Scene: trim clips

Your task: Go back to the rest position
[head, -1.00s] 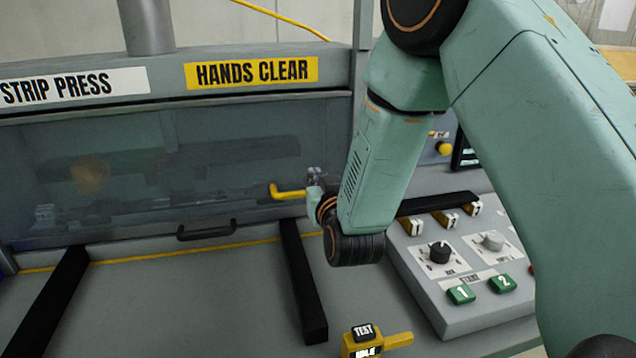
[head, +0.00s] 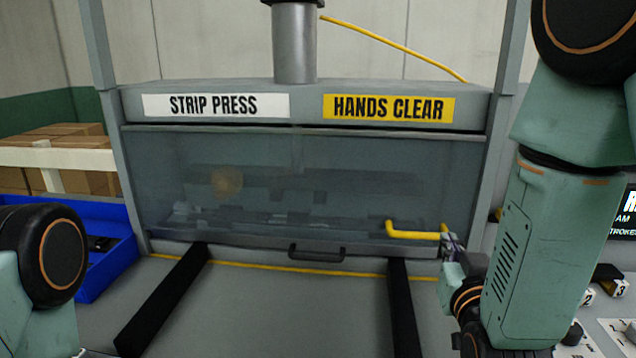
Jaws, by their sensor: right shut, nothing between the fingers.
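My right gripper (head: 452,246) is in front of the right end of the strip press (head: 135,180), beside a yellow bent handle (head: 412,235). Its fingers are small and partly hidden by the wrist; it is shut with nothing in it. I cannot tell whether it touches the handle. My left arm shows only as a joint at the lower left edge, and its gripper is out of view. The press's clear guard (head: 330,165) is down, with a dark handle (head: 317,253) at its lower edge.
Two black rails (head: 165,300) run forward from the press over the grey bench (head: 290,315). A blue bin (head: 115,262) stands at left, with cardboard boxes (head: 70,180) behind. A control panel (head: 610,330) with numbered switches is at lower right. The bench between the rails is clear.

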